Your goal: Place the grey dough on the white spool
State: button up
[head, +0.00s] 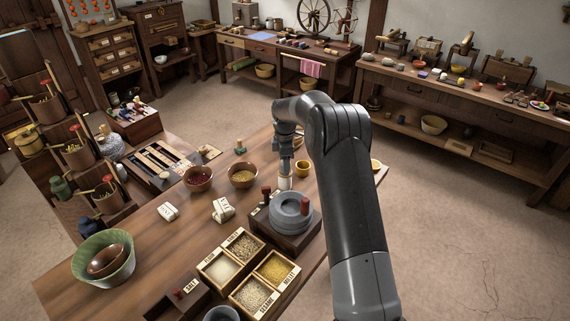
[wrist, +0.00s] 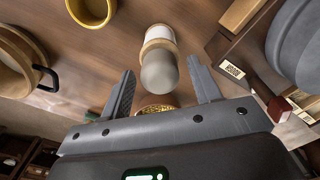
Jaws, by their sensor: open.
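In the wrist view the grey dough (wrist: 159,73) is a smooth rounded lump. It appears to sit on the near, wooden end of the white spool (wrist: 160,34), which stands on the table. The spool also shows in the head view as a small pale cylinder (head: 285,183) beside the quern. My gripper (wrist: 160,68) is open, with one finger on each side of the dough and gaps visible between. In the head view my gripper (head: 285,162) points down above the spool. The dough cannot be made out there.
The grey stone quern (head: 290,212) stands close by the spool. A yellow mug (head: 304,169) and a bowl of grain (head: 242,176) are also near. A divided grain box (head: 249,271) and a green bowl (head: 88,247) occupy the table's front.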

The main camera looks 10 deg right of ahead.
notch_tip(320, 180, up, 11)
jog(key=s+r+m+t, duration=0.2)
jog(key=s+r+m, duration=0.2)
jog(key=s+r, duration=0.7)
jog(key=s+d+r+m+t, duration=0.15)
jog(key=s+r+m, duration=0.3)
jog(key=s, duration=0.75)
jog(key=s+d+r+m+t, duration=0.1)
jog(key=s+d+r+m, duration=0.3)
jog(key=s, duration=0.9)
jog(key=s+f+m+t, duration=0.1)
jog(key=s+f+m, duration=0.4)
jog(key=s, duration=0.6)
jog(key=shift+s+a+f, duration=0.35)
jog(key=shift+a+f, duration=0.05)
jog(key=shift+a, duration=0.05)
jog(key=shift+m, duration=0.25)
